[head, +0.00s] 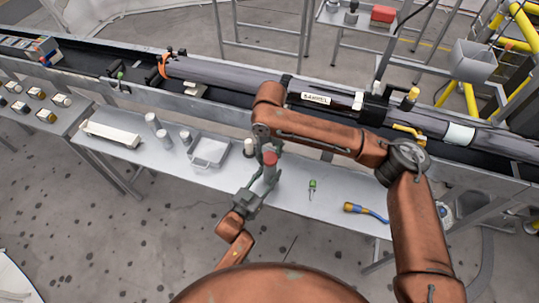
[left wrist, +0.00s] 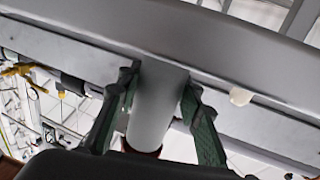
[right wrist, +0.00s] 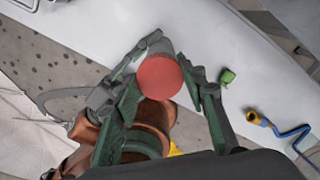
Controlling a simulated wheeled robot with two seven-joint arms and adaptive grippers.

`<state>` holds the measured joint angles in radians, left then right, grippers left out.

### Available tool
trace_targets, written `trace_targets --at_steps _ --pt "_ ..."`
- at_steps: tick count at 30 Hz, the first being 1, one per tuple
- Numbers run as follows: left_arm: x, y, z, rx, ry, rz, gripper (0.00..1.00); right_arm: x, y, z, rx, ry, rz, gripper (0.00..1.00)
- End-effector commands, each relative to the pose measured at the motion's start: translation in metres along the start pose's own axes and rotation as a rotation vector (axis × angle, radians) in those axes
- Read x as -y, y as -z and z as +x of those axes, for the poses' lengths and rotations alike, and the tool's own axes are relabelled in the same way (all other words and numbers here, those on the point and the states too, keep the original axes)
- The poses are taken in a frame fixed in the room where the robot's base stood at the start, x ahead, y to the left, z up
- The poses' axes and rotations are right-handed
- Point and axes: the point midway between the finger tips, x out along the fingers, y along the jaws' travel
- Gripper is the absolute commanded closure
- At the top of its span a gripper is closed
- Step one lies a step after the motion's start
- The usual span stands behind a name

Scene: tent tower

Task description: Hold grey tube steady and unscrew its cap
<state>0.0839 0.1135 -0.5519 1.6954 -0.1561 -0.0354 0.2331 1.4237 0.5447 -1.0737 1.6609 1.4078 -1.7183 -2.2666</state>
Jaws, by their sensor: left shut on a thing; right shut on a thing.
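The grey tube (head: 268,174) stands upright over the front part of the grey work table, with a red cap (head: 270,158) on its top. My left gripper (head: 266,182) comes from the front and is shut around the tube's body; in the left wrist view the tube (left wrist: 154,105) sits between both fingers. My right gripper (right wrist: 168,82) is above the tube and shut on the cap, whose round red top (right wrist: 160,77) shows between its fingers. The cap covers the tube's mouth from above. Whether the cap is still threaded on the tube cannot be told.
A white tray (head: 206,164), several grey cylinders (head: 163,138) and a long pale box (head: 110,134) stand left on the table (head: 295,206). A small green item (head: 312,185) and a blue-yellow tool (head: 366,211) lie right. A long dark tube (head: 225,75) runs behind.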

Motion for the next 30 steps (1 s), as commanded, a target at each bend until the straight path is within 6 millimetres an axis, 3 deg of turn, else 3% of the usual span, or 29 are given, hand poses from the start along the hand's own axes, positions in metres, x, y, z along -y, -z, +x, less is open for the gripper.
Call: trace_targets --at_steps 1,13,20,21,30 --pt "0.001 -0.009 -0.002 0.018 0.003 -0.002 1.00 0.000 0.000 0.001 0.000 0.000 0.001 0.90" --pt "0.001 -0.010 -0.002 0.019 0.003 -0.001 1.00 0.001 0.000 -0.036 0.000 0.001 0.001 0.90" --pt "0.001 -0.010 -0.002 0.019 0.003 -0.001 1.00 0.000 0.000 -0.039 -0.001 0.000 0.001 0.90" --pt "0.001 -0.010 -0.002 0.019 0.003 -0.001 0.65 0.000 0.000 -0.039 -0.001 0.000 0.001 0.90" --pt "0.001 -0.004 -0.001 0.008 0.001 0.000 0.46 0.000 0.000 -0.039 -0.001 0.001 0.001 0.90"
